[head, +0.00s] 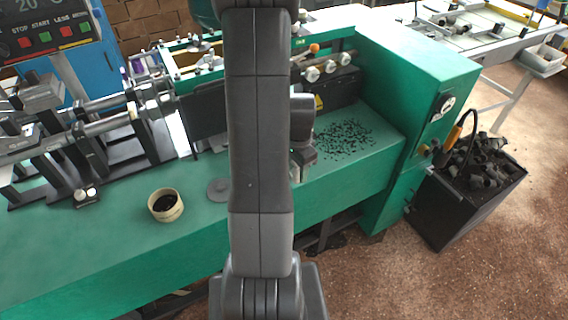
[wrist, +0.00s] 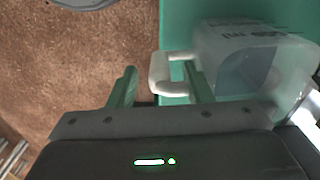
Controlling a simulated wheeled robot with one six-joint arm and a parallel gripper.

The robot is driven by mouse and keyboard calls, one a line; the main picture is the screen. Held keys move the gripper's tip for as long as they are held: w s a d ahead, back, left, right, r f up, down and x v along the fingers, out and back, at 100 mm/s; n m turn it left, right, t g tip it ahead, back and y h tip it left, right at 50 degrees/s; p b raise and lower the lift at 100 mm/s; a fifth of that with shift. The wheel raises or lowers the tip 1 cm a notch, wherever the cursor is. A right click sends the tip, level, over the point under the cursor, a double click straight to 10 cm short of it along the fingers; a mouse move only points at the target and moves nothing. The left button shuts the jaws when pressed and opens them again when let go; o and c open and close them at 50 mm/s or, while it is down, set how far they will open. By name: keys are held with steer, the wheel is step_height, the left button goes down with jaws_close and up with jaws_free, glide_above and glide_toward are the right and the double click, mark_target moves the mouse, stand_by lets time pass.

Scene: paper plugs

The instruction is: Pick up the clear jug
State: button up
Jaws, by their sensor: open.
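The clear jug (wrist: 243,75) is a translucent, whitish vessel with dark markings on its side, at the right of the wrist view. Its pale handle (wrist: 158,76) points left, toward my gripper (wrist: 160,70). My gripper is open, with its green fingers apart. The handle lies between them in the picture. The right finger appears in the gap between handle and jug body, and the left finger is outside the handle. I cannot tell whether either touches. In the head view I cannot make out the jug; my arm covers the middle.
A green machine bench (head: 110,245) carries metal rollers, a small cup (head: 165,205) with dark contents, a flat grey disc (head: 219,188) and scattered black bits (head: 343,138). A black bin (head: 453,208) of dark chunks stands on the brown floor at right. A control panel (head: 45,35) is at upper left.

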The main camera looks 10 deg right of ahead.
steer(key=shift+f, duration=1.15)
steer(key=shift+c, duration=0.4)
jaws_close()
steer(key=shift+r, duration=0.15)
